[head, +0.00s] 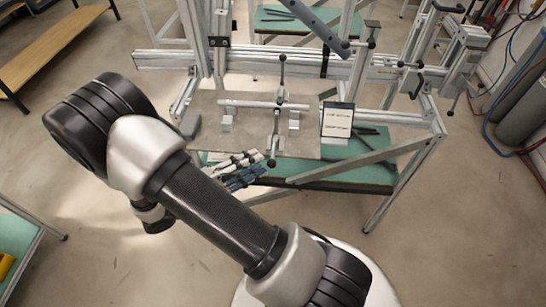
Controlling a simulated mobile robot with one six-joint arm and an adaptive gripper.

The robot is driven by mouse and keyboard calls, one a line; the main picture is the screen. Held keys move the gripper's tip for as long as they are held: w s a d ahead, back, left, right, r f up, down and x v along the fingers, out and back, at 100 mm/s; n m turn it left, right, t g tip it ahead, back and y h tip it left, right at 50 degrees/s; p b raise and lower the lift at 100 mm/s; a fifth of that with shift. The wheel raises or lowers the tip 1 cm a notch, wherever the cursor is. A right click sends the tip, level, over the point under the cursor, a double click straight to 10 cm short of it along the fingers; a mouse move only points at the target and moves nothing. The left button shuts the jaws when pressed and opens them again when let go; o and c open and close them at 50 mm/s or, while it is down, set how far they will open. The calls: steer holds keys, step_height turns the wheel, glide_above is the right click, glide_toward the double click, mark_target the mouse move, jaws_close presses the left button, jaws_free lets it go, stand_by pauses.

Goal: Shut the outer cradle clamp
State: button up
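The frame jig (160,60) is a structure of pale metal rails at the back. A light tube (250,104) lies across a grey plate (205,125) in front of it, near small pale blocks. A slim bar with dark knobs (277,125) crosses the tube. Clamp-like parts with black handles (418,85) are on the right side of the jig. I cannot tell which part is the outer cradle clamp, or whether it is open or shut. My arm fills the left and lower middle. My gripper does not show.
A small sign (338,120) stands at the plate's right. Blue and grey pieces (238,172) lie at the front edge. A green-topped table (350,172) is below. A wooden bench (50,45) stands far left, and grey cylinders (520,100) stand far right. Floor is clear at lower right.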

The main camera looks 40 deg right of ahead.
mark_target(273, 154)
steer(key=b+x, duration=0.1)
steer(key=x, duration=0.5)
steer(key=shift+d, duration=0.2)
steer(key=shift+c, duration=0.2)
jaws_close()
